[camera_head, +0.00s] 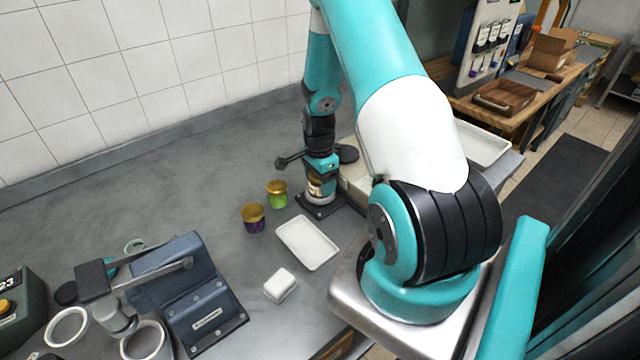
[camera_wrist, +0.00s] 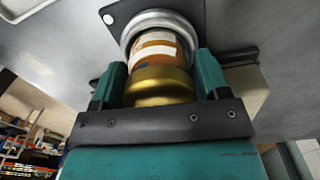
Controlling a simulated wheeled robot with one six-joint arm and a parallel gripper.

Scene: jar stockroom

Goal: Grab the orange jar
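The orange-labelled jar with a gold lid (camera_wrist: 160,88) sits in a round metal cup on a dark plate, lid toward the wrist camera. In the head view its label (camera_head: 316,187) shows just below my gripper (camera_head: 320,172). In the wrist view my gripper (camera_wrist: 163,80) has one teal finger on each side of the jar, very close to it. I cannot tell whether the fingers press on it. The jar's far end is hidden in the cup.
A green jar (camera_head: 277,194) and a purple jar (camera_head: 253,218), both gold-lidded, stand left of the plate. A white tray (camera_head: 307,243) and a small white block (camera_head: 280,285) lie in front. A blue-grey fixture (camera_head: 190,285) stands front left. The counter's back left is clear.

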